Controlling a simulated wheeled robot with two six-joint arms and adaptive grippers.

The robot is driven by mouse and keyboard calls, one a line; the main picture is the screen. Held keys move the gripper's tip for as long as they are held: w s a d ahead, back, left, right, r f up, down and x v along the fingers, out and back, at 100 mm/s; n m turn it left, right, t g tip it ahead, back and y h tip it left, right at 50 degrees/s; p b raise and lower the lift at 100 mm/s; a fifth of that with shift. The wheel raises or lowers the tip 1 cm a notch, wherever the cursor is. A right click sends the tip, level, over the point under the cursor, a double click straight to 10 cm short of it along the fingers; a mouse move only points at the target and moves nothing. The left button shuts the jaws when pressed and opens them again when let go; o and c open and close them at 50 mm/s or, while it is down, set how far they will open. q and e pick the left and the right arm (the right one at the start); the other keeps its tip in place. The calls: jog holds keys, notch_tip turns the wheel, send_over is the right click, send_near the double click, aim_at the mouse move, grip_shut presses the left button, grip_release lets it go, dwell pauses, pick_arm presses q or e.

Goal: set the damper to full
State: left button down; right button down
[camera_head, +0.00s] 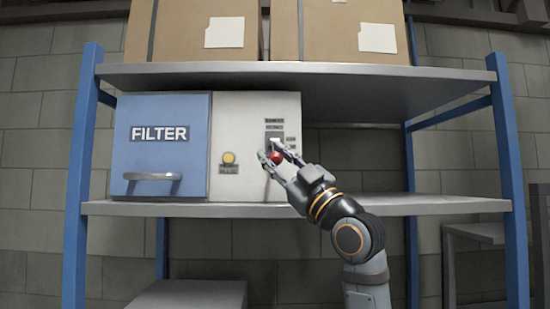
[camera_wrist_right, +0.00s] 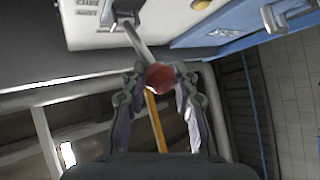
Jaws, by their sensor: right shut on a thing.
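The damper is a lever with a red ball knob (camera_head: 277,157) on the white panel (camera_head: 238,120) of a box on the shelf. A dark slotted plate (camera_head: 274,138) with small labels lies behind the lever. My right gripper (camera_head: 276,162) is shut on the red knob, coming from the lower right. In the right wrist view the red knob (camera_wrist_right: 160,77) sits between the fingertips of my right gripper (camera_wrist_right: 161,80), and its metal stem runs up to the panel. The label text is too small to read surely. My left gripper is not in view.
A blue door marked FILTER (camera_head: 160,145) with a bar handle (camera_head: 152,177) is left of the panel. A yellow round button (camera_head: 229,158) is on the panel. Cardboard boxes (camera_head: 180,40) stand on the upper shelf (camera_head: 350,78). The shelf right of the box is clear.

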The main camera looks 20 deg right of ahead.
jog(key=shift+w+f, duration=0.3)
jog(key=shift+f, duration=0.15)
jog(key=c, duration=1.4)
grip_release()
jog(key=shift+c, duration=0.2)
jog(key=o, duration=0.4)
jog(key=shift+s+a+r, duration=0.1)
jog(key=shift+s+r, duration=0.05)
jog(key=shift+s, duration=0.1)
jog(key=shift+w+d, duration=0.25)
jog(key=shift+w, duration=0.2)
jog(key=shift+s, duration=0.25)
jog(key=shift+v, duration=5.9)
jog(key=shift+w, duration=0.1)
